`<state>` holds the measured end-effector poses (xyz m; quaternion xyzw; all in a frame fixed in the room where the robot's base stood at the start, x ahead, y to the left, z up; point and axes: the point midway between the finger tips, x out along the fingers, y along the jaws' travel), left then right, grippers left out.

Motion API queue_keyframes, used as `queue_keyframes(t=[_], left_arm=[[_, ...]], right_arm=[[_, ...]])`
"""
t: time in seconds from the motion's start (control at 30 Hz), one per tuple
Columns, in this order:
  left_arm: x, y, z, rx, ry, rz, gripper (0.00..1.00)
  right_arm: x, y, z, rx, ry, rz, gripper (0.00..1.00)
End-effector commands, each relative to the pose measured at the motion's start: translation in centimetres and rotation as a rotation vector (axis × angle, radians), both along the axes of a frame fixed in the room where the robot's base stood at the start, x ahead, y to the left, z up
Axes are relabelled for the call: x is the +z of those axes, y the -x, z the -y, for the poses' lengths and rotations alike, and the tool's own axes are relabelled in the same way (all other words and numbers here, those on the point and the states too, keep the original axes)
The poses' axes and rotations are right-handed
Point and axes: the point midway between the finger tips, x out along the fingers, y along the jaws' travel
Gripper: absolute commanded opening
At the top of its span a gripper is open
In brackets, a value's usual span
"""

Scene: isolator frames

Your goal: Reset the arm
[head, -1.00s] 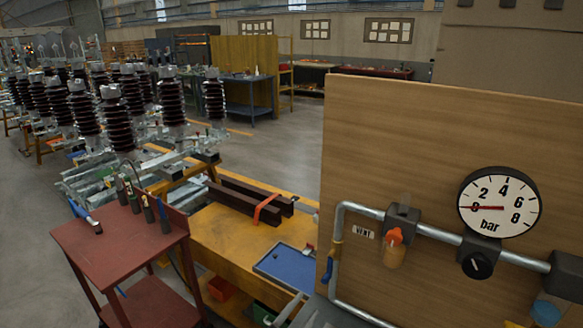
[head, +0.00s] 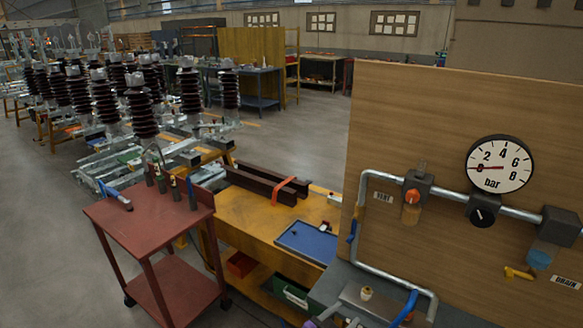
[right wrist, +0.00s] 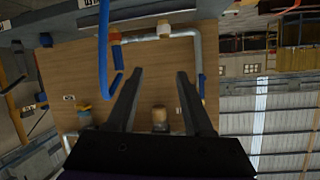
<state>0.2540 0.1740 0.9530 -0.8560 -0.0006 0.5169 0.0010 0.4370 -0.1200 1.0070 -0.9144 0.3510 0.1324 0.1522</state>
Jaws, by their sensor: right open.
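My right gripper shows in the right wrist view (right wrist: 160,76). Its two dark fingers are well apart, with nothing held between them. They reach toward a wooden panel with grey pipe, which appears upside down there. A fitting shows between the fingers, behind them. I cannot clearly make out the right gripper in the head view. My left gripper is not in view.
The wooden panel (head: 430,110) stands at right with a gauge (head: 499,165) reading about zero. A blue tube (head: 405,309) is below it. A red cart (head: 150,217) and yellow bench (head: 235,215) stand left. Grey floor is open behind.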

Motion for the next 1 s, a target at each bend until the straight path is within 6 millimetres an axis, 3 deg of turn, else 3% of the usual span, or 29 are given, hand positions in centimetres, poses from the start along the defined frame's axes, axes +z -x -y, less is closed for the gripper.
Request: queue_keyframes(t=[0.1, 0.23, 0.37, 0.5, 0.7, 1.0], left_arm=[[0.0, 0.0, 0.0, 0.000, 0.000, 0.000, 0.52], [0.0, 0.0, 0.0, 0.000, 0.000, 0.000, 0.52], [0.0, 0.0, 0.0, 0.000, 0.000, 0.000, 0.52], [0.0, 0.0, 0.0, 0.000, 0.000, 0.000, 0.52], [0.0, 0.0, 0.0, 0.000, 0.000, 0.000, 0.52], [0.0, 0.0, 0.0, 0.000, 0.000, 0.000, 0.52]], right_arm=[[-1.4, 2.8, 3.9, 0.040, 0.007, -0.245, 0.52], [-3.2, 7.1, 6.9, 0.165, -0.020, -0.515, 0.52], [-4.7, 11.7, 7.9, 0.354, -0.069, -0.699, 0.52], [-5.4, 15.5, 7.4, 0.567, -0.108, -0.775, 0.52], [-5.6, 18.0, 6.2, 0.757, -0.115, -0.764, 0.52], [-5.5, 18.3, 5.8, 0.800, -0.110, -0.754, 0.52]])
